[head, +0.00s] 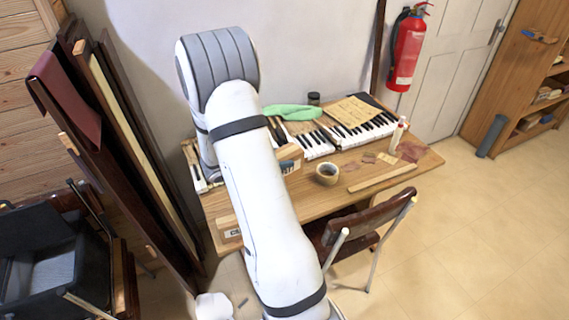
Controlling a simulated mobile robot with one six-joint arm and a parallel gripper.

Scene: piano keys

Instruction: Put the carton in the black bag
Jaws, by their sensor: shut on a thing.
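My arm (255,180) fills the centre of the head view and hides part of the desk. My gripper is not visible; it is hidden behind my arm or out of frame. A small brown box (290,153), possibly the carton, shows at the right edge of my arm, over the desk near the piano keys. Part of it is hidden, and I cannot tell whether it rests on the desk or is held. The black bag (38,240) stands open at the lower left, with a grey interior visible, well apart from the box.
The wooden desk (385,190) holds keyboards, a green cloth (292,112), a tape roll (327,174) and a wooden strip (382,177). A brown chair (362,225) stands in front. Tall dark panels (125,150) lean between desk and bag. The floor at right is clear.

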